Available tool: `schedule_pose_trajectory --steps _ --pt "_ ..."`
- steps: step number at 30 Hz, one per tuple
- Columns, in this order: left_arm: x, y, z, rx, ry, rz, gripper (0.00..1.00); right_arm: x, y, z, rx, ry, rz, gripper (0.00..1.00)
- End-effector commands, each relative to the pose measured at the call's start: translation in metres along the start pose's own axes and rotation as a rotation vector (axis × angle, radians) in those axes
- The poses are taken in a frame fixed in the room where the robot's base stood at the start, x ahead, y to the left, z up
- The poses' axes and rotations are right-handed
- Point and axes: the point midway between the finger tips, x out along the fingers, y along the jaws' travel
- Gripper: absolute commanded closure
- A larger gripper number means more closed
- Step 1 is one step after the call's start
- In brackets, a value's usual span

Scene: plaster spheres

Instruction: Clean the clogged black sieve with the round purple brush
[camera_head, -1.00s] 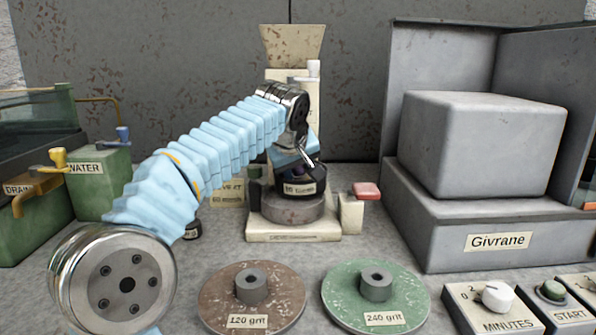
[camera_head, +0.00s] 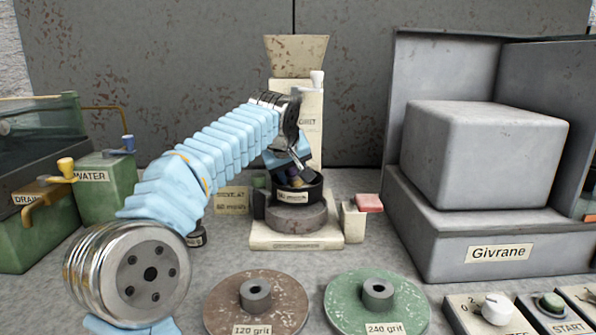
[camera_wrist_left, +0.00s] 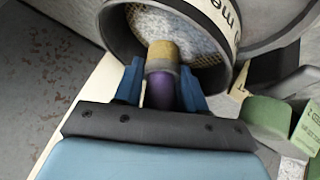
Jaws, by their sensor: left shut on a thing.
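The black sieve (camera_head: 316,192) sits on the round grey-brown top of the cream stand in the head view, with a paper label on its front. In the left wrist view the sieve (camera_wrist_left: 118,38) fills the top, and its mesh (camera_wrist_left: 195,45) carries patchy white matter. My left gripper (camera_head: 294,172) is over the sieve. In the wrist view my left gripper (camera_wrist_left: 160,88) is shut on the round purple brush (camera_wrist_left: 160,92). The brush's tan bristle end reaches inside the sieve's rim, at the mesh; whether it presses on it is unclear. My right gripper is not in view.
The cream stand (camera_head: 295,237) has a hopper above and a red pad (camera_head: 369,203) at its right. Brown (camera_head: 285,292) and green (camera_head: 400,300) grit discs lie in front. A big grey Givrane machine (camera_head: 490,225) is at right, a green water tank (camera_head: 104,185) at left.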

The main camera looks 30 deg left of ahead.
Motion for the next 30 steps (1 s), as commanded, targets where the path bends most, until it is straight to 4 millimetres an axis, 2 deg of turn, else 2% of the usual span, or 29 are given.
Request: schedule_pose_trajectory --steps 30 --pt "0.0054 -0.0022 0.0040 0.000 0.000 0.000 1.00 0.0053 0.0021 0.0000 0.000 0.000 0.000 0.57"
